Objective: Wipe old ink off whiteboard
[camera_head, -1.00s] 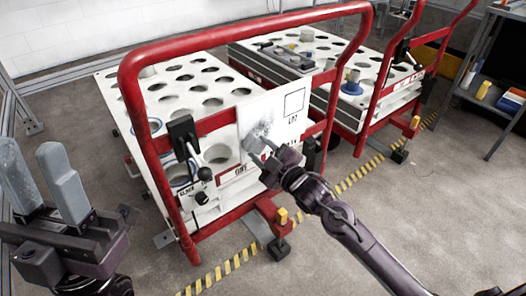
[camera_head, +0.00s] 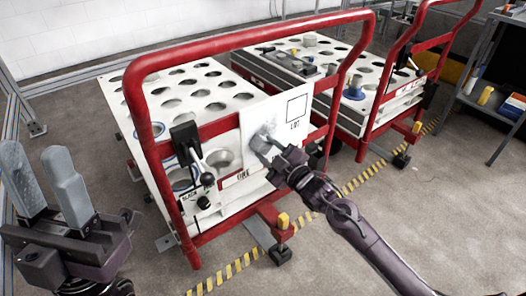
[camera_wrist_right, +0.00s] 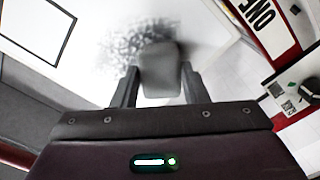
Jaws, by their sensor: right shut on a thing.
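The whiteboard (camera_head: 278,112) is a white panel hung on the red handle frame of the near cart, printed with a black square outline and letters. A dark, grainy ink patch (camera_wrist_right: 125,47) with grey smears lies on it in the right wrist view. My right gripper (camera_head: 267,150) is at the board's lower left part, shut on a grey block-shaped eraser (camera_wrist_right: 161,72). The eraser overlaps the ink patch and hides part of it; its contact face is hidden. My left gripper (camera_head: 45,190) is open and empty at the left, away from the board.
The red handle frame (camera_head: 150,130) surrounds the board, with a black lever (camera_head: 188,142) on its left. A second cart (camera_head: 385,95) stands behind at right, and a shelf (camera_head: 490,100) at far right. Open floor lies in front, crossed by yellow-black tape.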

